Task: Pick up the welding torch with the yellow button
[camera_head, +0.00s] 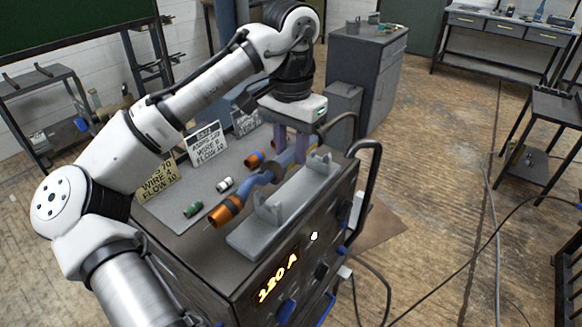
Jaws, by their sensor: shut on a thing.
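My gripper (292,151) points down over the top of the dark welding machine and is shut on a blue welding torch (267,178). A torch with a wide orange nozzle (226,211) lies toward the front left, beside the grey cradle. A second orange nozzle (254,160) shows just behind it, close to my fingers. The blue bodies overlap near the fingers, so I cannot tell which nozzle belongs to the held torch. No yellow button can be made out; my fingers and the cradle hide part of the bodies.
The grey cradle (290,207) with upright prongs stands on the machine (190,240). Small green (193,209) and white (224,184) cylinders lie to its left, with setting cards (206,146) behind. A black handle rail (367,185) rises at the right. A grey cabinet (365,65) stands behind.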

